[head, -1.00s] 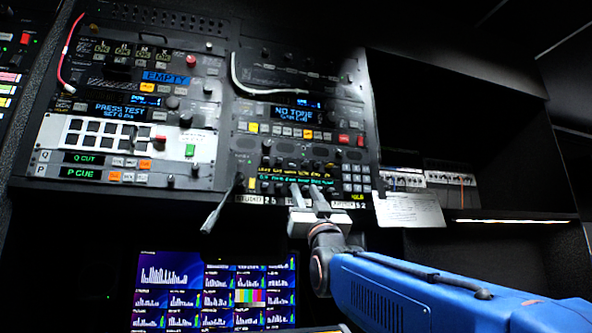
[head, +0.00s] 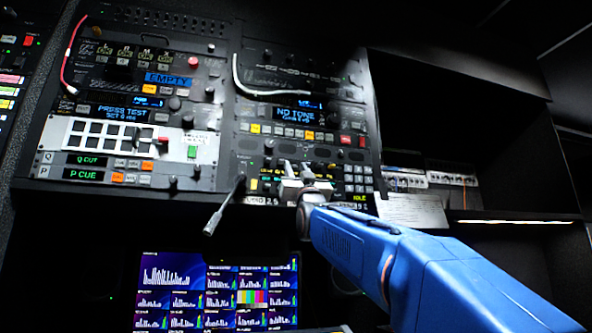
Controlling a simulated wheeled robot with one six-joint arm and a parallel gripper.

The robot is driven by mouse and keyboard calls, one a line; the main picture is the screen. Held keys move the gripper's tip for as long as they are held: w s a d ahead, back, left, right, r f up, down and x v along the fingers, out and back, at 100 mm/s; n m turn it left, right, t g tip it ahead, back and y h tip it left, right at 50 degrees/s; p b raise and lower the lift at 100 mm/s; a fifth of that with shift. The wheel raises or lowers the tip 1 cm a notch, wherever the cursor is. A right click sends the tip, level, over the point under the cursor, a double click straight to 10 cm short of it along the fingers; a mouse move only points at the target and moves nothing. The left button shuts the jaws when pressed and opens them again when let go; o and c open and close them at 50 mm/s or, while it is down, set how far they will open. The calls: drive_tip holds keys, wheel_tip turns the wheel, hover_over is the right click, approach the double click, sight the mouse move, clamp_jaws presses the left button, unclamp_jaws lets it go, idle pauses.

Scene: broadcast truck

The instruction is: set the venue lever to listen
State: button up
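The intercom panel (head: 249,190) is the lower right part of the rack, with small dark knobs or levers and a lit yellow-green text strip. I cannot tell which of these is the venue lever, nor read its position; my gripper covers part of the row. My gripper (head: 297,171) is in front of this row with its two fingers pointing up and in at the panel. The fingers stand apart, with a gap between them. I cannot make out a lever between them or any contact.
A gooseneck microphone (head: 225,205) sticks out just left of my gripper. A keypad (head: 358,180) is to its right. A monitor (head: 215,295) is below. A white cable (head: 262,91) loops above.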

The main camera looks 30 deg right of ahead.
clamp_jaws()
